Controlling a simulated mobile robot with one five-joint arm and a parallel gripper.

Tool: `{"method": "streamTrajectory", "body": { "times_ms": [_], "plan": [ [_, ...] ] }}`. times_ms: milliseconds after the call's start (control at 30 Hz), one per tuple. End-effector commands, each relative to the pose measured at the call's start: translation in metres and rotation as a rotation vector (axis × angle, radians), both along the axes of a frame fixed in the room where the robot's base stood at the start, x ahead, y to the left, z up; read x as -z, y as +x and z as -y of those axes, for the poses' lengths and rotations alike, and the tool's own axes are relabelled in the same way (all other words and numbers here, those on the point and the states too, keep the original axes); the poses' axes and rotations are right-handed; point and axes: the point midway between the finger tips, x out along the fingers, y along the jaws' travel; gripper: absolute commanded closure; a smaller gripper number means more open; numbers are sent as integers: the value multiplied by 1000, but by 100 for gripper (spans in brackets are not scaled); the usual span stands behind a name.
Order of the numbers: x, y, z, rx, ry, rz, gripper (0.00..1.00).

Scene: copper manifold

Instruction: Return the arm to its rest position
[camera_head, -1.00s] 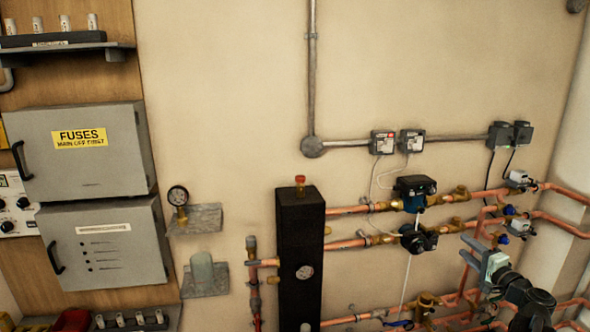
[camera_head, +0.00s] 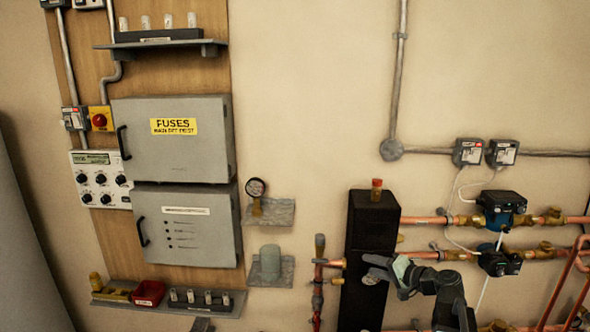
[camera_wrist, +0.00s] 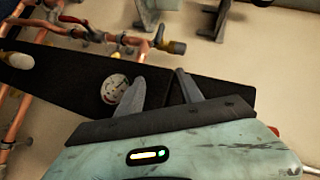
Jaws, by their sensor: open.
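My gripper (camera_head: 377,268) is at the lower right of the head view, in front of the black upright block (camera_head: 372,228) on the wall. Part of my dark arm runs down to the right from it. In the wrist view my gripper (camera_wrist: 162,85) shows two grey fingers spread apart, with nothing between them. Behind the fingers lies the black block (camera_wrist: 65,72) with a round dial (camera_wrist: 115,89) on its face. Whether the fingers touch the block cannot be told.
Copper pipes with pumps (camera_head: 501,209) lie to the right. Left of the block are a small shelf with a gauge (camera_head: 257,195), a shelf with a grey-green cylinder (camera_head: 270,262), and the fuse boxes (camera_head: 180,140). A lower shelf (camera_head: 160,302) holds fuses and a red tray. Bare wall lies above.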

Motion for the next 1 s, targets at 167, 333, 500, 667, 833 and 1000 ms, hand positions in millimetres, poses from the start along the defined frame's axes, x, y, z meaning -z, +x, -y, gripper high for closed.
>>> {"method": "streamTrajectory", "body": {
  "times_ms": [167, 333, 500, 667, 833, 1000],
  "plan": [
    [60, -39, -137, -281, -248, -152, 57],
    [125, -109, -199, -509, -592, -346, 57],
    [159, -160, -148, -545, -891, -569, 57],
    [165, -184, -101, -520, -1030, -716, 57],
    [165, -190, -94, -512, -1033, -757, 57],
    [165, -189, -94, -512, -1032, -754, 57]
  ]
}}
